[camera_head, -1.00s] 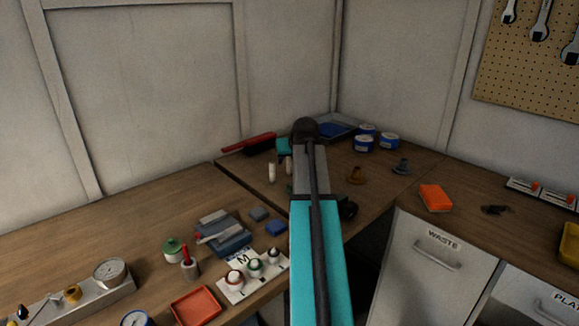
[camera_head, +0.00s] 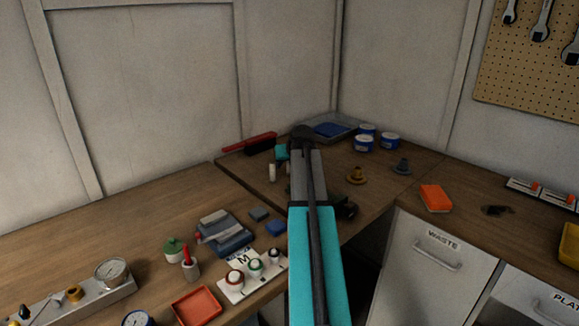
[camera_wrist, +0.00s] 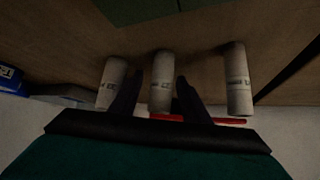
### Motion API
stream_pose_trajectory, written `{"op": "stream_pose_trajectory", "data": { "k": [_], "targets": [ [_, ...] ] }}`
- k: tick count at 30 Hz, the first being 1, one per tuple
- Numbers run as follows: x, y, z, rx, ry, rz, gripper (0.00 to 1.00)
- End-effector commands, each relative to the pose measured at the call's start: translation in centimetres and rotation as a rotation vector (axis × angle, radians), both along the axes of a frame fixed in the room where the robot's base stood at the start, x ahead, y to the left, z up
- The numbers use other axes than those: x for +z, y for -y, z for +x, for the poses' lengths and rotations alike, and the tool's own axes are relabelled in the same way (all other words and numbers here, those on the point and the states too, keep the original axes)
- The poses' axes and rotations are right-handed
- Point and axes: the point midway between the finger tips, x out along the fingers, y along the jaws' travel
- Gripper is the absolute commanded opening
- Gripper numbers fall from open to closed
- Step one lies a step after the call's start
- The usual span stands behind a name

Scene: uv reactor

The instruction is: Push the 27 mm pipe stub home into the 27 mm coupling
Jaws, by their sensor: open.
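Three pale cylindrical pipe stubs show in the wrist view: left (camera_wrist: 111,84), middle (camera_wrist: 160,82) and right (camera_wrist: 238,80). Each bears a dark printed mark too small to read, so I cannot tell which is 27 mm. My gripper (camera_wrist: 159,76) is open, with one dark finger on each side of the middle stub; I cannot tell whether they touch it. In the head view, a pale stub (camera_head: 272,172) stands left of my arm, which hides part of the group.
Blue tins (camera_head: 389,141), a blue tray (camera_head: 332,129) and a red brush (camera_head: 250,143) are at the back. A blue-grey stack (camera_head: 225,234) and a red tray (camera_head: 196,305) lie front left.

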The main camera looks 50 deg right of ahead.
Motion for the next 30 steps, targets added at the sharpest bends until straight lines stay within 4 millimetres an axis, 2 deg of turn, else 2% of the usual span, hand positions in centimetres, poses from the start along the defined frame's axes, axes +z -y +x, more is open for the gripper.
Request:
{"op": "stream_pose_trajectory", "data": {
  "k": [2, 3, 10, 22, 30],
  "targets": [
    [0.0, 0.0, 0.0, 0.0, 0.0, 0.0, 0.42],
    [0.0, 0.0, 0.0, 0.0, 0.0, 0.0, 0.39],
    [0.0, 0.0, 0.0, 0.0, 0.0, 0.0, 0.0],
    [0.4, 0.1, 0.0, -0.001, 0.0, -0.001, 0.0],
    [2.9, 0.1, 0.0, -0.001, 0.001, -0.002, 0.0]
  ]
}}
